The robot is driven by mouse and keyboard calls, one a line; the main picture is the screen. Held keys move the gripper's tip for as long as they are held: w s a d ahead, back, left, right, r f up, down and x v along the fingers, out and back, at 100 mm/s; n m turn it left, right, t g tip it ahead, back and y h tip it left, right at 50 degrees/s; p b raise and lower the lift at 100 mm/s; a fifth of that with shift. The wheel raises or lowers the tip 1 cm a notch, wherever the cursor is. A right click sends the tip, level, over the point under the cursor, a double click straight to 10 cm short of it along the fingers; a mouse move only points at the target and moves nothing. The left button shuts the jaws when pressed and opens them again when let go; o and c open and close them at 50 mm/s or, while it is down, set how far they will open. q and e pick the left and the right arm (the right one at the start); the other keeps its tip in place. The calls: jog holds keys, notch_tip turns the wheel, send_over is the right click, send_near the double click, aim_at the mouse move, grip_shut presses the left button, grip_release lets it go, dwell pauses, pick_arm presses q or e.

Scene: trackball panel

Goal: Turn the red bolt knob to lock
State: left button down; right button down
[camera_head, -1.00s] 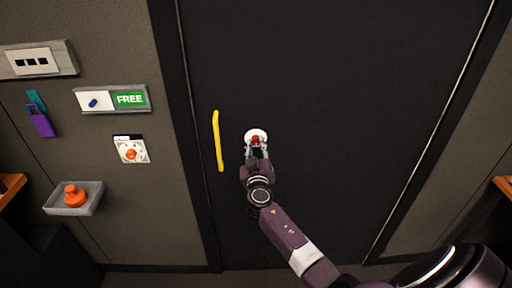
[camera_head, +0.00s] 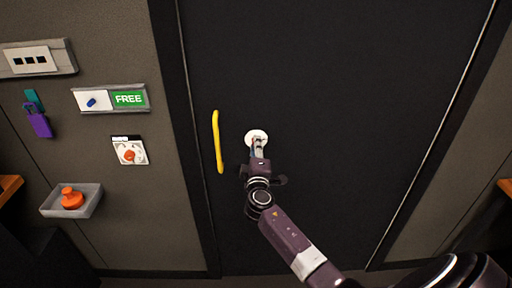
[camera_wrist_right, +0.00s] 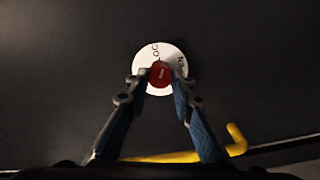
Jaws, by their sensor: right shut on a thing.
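The red bolt knob (camera_wrist_right: 161,74) sits at the centre of a round white plate (camera_wrist_right: 146,56) on the dark door. Dark letters, partly hidden, show on the plate. In the head view the white plate (camera_head: 255,134) shows right of the yellow handle, and the knob is hidden behind my gripper. My right gripper (camera_head: 258,145) reaches up to the plate from below. In the wrist view my right gripper (camera_wrist_right: 161,80) is shut on the red knob, one blue-padded finger on each side. My left gripper is not in view.
A yellow handle (camera_head: 218,142) stands on the door (camera_head: 320,80) close left of my gripper. On the left wall are a FREE sign (camera_head: 128,99), a dial panel (camera_head: 129,151), a purple padlock (camera_head: 40,124) and a tray (camera_head: 87,204) with an orange knob. The door's right side is clear.

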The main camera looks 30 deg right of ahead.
jog(key=n, duration=0.5)
jog(key=shift+f+p, duration=0.1)
jog(key=shift+p, duration=0.2)
jog(key=shift+n, duration=0.3)
jog(key=c, duration=1.7)
grip_release()
jog(key=shift+o, duration=0.2)
jog(key=v, duration=1.2)
jog(key=shift+a+f, duration=0.1)
jog(key=shift+f, duration=0.05)
